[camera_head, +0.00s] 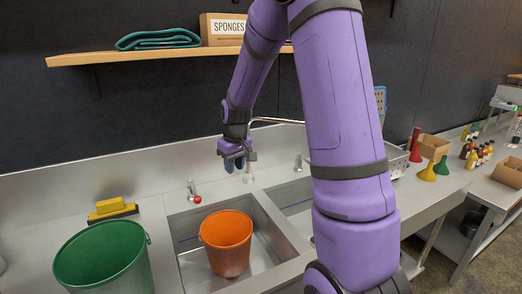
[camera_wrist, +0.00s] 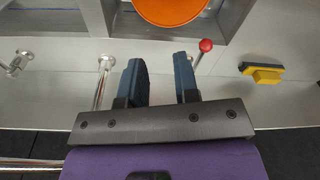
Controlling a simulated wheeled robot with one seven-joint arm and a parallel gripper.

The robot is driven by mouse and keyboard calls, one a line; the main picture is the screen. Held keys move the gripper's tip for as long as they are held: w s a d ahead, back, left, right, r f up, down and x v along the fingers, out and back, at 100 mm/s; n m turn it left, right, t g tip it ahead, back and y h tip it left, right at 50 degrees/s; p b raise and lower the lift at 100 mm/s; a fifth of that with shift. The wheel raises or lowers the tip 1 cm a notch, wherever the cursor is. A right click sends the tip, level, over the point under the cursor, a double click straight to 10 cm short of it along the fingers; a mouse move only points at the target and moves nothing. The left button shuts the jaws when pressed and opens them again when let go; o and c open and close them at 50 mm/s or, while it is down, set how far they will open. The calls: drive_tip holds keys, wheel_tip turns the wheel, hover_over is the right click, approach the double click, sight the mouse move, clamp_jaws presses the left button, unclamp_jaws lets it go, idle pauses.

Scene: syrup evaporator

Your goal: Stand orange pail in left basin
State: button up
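The orange pail (camera_head: 227,243) stands upright inside the left basin (camera_head: 184,218) of the steel sink. Part of the pail (camera_wrist: 172,8) shows at the top of the wrist view. My gripper (camera_head: 234,164) is above the back of the sink, behind the pail and apart from it. In the wrist view my gripper (camera_wrist: 160,78) has its two blue fingers spread with nothing between them. The pail's bottom is partly hidden by its own wall, but it appears to rest on the basin floor.
A green pail (camera_head: 104,258) stands on the counter left of the basin. A yellow brush (camera_head: 111,209) lies behind it. A red-knobbed tap (camera_head: 194,195) rises behind the left basin. The right basin (camera_head: 292,197) is partly hidden by my arm. A shelf (camera_head: 140,55) runs above.

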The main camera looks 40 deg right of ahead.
drive_tip(key=s+a+r+t, duration=0.1)
drive_tip(key=s+a+r, duration=0.5)
drive_tip(key=s+r, duration=0.3)
drive_tip(key=s+a+r+t, duration=0.2)
drive_tip(key=s+a+r, duration=0.4)
drive_tip(key=s+r, duration=0.3)
drive_tip(key=s+a+r+t, duration=0.1)
drive_tip(key=s+a, duration=0.1)
drive_tip(key=s, duration=0.8)
drive_tip(key=shift+r, duration=0.3)
